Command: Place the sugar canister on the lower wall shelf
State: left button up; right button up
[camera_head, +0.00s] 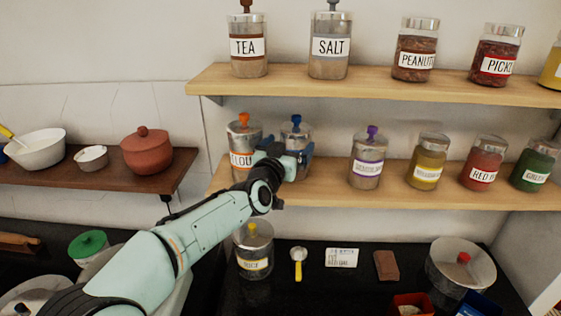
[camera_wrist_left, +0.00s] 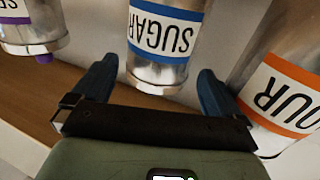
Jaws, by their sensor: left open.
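The sugar canister (camera_head: 296,133) is a clear and metallic jar with a blue knob. It is upright at the lower wall shelf (camera_head: 320,186), between the flour canister (camera_head: 243,135) and a purple-labelled canister (camera_head: 367,160); my gripper hides its lower part and base. My left gripper (camera_head: 287,160) is in front of it. In the left wrist view, which appears upside down, the blue-banded SUGAR label (camera_wrist_left: 163,32) lies between the two blue fingers of the open left gripper (camera_wrist_left: 157,70), with a visible gap on each side. My right gripper is not in view.
The flour canister stands close on the left. Yellow, red and green canisters (camera_head: 430,162) stand further right. The upper shelf (camera_head: 370,84) overhangs with several jars. A rice canister (camera_head: 254,252), a spoon (camera_head: 298,263) and a pot (camera_head: 461,265) are on the dark counter below.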

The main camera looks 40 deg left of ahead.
pick_arm(q)
jog(key=b+v, duration=0.1)
jog(key=v, duration=0.5)
jog(key=shift+s+d, duration=0.15)
jog(key=shift+s, duration=0.2)
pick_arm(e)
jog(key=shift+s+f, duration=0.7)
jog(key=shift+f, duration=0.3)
pick_arm(q)
jog(key=shift+f, duration=0.1)
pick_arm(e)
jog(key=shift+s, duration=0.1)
